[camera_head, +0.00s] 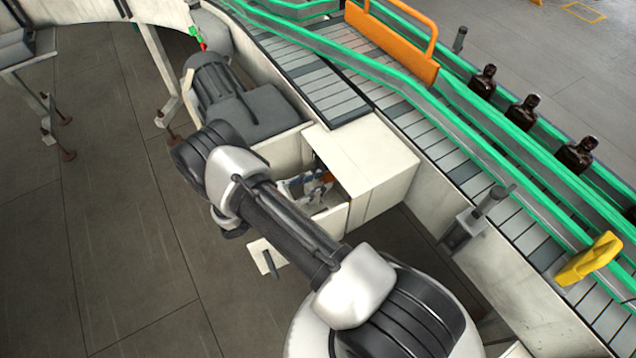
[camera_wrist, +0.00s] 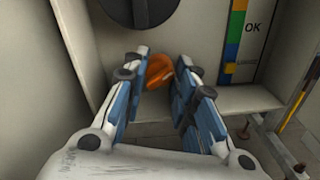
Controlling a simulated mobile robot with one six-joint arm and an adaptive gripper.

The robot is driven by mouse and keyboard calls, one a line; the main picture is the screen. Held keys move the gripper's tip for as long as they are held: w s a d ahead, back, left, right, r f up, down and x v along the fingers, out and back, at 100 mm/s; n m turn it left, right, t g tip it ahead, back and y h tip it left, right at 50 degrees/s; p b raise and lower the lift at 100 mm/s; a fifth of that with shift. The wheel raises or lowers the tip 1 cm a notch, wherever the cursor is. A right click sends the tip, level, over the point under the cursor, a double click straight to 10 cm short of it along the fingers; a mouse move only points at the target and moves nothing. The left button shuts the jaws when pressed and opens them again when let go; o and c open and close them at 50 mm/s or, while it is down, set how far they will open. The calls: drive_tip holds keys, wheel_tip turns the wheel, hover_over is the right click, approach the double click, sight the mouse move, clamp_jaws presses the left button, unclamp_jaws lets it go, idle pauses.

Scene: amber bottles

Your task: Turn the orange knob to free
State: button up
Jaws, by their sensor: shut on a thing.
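The orange knob (camera_wrist: 160,71) shows in the wrist view, between the fingertips of my gripper (camera_wrist: 163,78). My gripper is shut on it, with the blue-padded fingers on its left and right. The knob is set low in a pale cabinet (camera_wrist: 208,35). In the head view my gripper (camera_head: 308,187) reaches into the open side of the cream cabinet (camera_head: 365,160). My arm hides part of the opening there, and only a small bit of orange shows at the fingers. I cannot read the knob's position marks.
A dark round part (camera_wrist: 140,8) sits above the knob, and a coloured strip marked OK (camera_wrist: 237,35) is to the right. A cabinet door (camera_head: 265,257) with a dark handle hangs open. Conveyors with green rails (camera_head: 470,145) and dark bottles (camera_head: 523,113) run behind.

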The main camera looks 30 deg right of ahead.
drive_tip(key=shift+m, duration=0.6)
drive_tip(key=o, duration=1.1)
drive_tip(key=shift+c, duration=0.2)
drive_tip(key=a, duration=1.2)
drive_tip(key=shift+o, duration=0.3)
drive_tip(key=shift+w+r, duration=0.1)
